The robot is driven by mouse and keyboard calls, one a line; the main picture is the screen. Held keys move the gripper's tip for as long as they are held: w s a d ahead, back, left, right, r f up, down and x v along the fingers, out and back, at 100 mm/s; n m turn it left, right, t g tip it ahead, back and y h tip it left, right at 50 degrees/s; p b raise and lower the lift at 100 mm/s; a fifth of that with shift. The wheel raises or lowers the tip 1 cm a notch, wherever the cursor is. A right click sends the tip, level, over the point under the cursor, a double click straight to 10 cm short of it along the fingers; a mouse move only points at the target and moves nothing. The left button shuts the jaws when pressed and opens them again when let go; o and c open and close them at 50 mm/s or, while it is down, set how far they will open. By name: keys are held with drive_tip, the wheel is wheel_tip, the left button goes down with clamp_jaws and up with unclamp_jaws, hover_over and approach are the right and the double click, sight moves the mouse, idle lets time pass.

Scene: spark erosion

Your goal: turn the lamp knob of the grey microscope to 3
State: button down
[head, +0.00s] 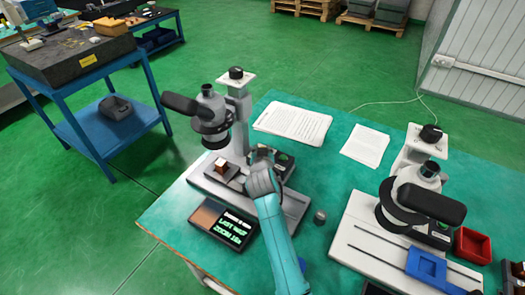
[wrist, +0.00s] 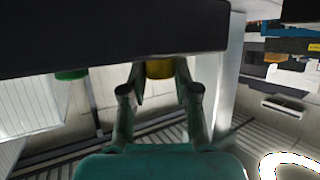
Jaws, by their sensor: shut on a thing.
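The grey microscope (head: 212,115) stands on the left of the teal bench, with its light base plate (head: 290,207) and a grey column. My gripper (head: 263,157) is at the front of its column, beside a dark box (head: 287,163) with a green spot. In the wrist view, my gripper (wrist: 161,76) has its two fingers on either side of a yellow knob (wrist: 160,69) under a dark housing (wrist: 100,35). The fingers are shut on this knob. A green knob or button (wrist: 72,74) sits to its left. No scale or number of the knob is readable.
A display panel (head: 222,222) with green text lies before the microscope. A second, white microscope (head: 410,190) with a blue tray (head: 427,265) and a red bin (head: 472,245) stands right. Paper sheets (head: 292,122) lie behind. A small grey cylinder (head: 320,217) stands right of my arm.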

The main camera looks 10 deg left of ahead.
drive_tip(key=c, duration=0.8)
unclamp_jaws()
drive_tip(key=shift+c, duration=0.2)
drive_tip(key=v, duration=1.2)
